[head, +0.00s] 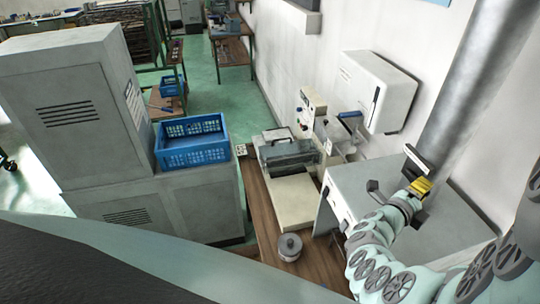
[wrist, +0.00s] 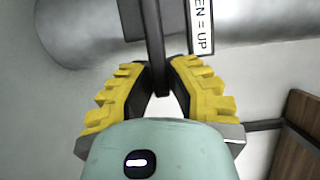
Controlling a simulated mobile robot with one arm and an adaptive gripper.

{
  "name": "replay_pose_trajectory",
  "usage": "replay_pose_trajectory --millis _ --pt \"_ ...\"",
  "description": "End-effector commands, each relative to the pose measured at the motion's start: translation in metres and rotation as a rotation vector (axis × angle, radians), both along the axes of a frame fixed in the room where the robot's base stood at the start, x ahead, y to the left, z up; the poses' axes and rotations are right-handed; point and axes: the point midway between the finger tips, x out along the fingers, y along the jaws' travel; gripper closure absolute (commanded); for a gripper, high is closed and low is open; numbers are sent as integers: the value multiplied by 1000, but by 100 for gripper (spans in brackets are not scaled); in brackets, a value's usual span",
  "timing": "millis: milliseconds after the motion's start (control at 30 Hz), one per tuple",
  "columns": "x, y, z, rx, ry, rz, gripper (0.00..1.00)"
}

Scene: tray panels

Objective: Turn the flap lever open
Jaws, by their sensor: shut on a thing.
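The flap lever is a dark bar (wrist: 156,50) that comes down from the top of the wrist view, in front of a grey pipe (wrist: 80,30). My gripper (wrist: 160,78) has its yellow ribbed fingers on both sides of the lever's lower end and is shut on it. In the head view my gripper (head: 421,187) is beside the lower part of the grey pipe (head: 478,75), above the grey cabinet; the lever's grip is hard to make out there.
A grey cabinet (head: 345,185) stands below my arm. A white wall box (head: 375,90) hangs behind it. A wooden bench (head: 262,215) holds a machine and a round metal pot (head: 289,246). A blue crate (head: 193,155) sits farther left.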

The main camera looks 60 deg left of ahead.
Motion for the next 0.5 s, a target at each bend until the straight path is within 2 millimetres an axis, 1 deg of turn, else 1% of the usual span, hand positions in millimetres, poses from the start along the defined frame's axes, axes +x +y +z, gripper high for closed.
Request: replay_pose_trajectory --millis 267,500 --pt "0 1 -1 -1 1 2 100" --pt "-1 15 -1 -17 8 17 100"
